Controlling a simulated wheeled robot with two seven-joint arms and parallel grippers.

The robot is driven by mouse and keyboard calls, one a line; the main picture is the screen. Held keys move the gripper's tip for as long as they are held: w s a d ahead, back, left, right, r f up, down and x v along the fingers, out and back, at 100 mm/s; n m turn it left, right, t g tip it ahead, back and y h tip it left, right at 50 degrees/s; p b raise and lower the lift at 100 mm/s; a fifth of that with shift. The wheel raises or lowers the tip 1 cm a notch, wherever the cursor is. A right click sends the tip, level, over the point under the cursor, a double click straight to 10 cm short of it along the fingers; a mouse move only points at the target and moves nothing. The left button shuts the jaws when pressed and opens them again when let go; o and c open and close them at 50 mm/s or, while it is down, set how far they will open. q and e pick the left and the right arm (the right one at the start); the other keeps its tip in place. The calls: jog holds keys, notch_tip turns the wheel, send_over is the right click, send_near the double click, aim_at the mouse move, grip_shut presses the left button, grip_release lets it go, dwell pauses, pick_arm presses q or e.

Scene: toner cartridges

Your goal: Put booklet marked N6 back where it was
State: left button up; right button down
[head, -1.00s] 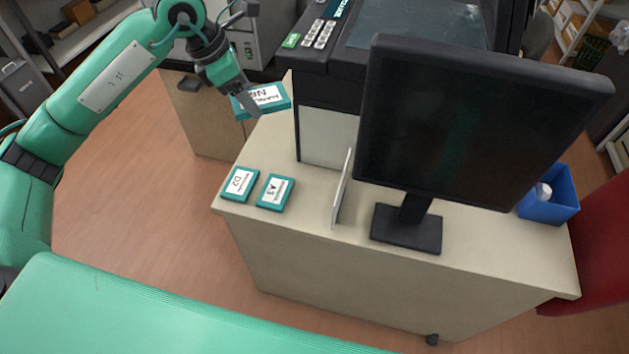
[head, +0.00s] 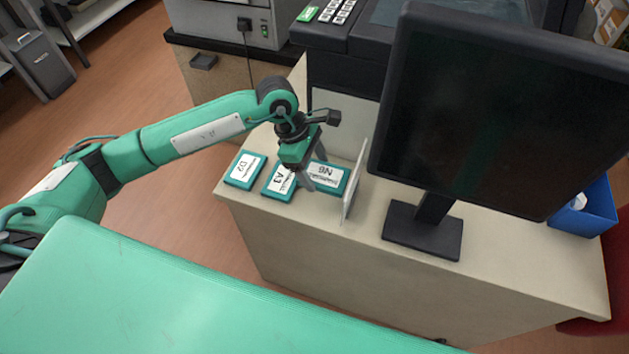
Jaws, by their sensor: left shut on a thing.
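The teal booklet marked N6 (head: 327,174) is in my left gripper (head: 306,181), which is shut on its left part. It is low over the counter, between booklet A3 and the thin upright white panel. I cannot tell whether it touches the counter. The booklet marked A3 (head: 280,180) lies on the counter just left of it, partly covered by the gripper. The booklet marked D2 (head: 245,169) lies further left. My right gripper is not in view.
The thin white panel (head: 354,184) stands upright just right of N6. A black monitor (head: 480,120) on its stand is right of that. The beige counter (head: 300,226) has its front edge close to the booklets. A blue bin (head: 590,212) stands at the far right.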

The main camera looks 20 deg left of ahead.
aim_at(319, 194)
pick_arm(q)
notch_tip(319, 194, down, 6)
jog(key=shift+r+p, duration=0.1)
jog(key=shift+p, duration=0.2)
jog(key=shift+f, duration=0.5)
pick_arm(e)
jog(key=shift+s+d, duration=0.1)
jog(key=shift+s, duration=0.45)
pick_arm(q)
jog(key=shift+f, duration=0.1)
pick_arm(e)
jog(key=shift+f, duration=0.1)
pick_arm(q)
jog(key=o, duration=1.1)
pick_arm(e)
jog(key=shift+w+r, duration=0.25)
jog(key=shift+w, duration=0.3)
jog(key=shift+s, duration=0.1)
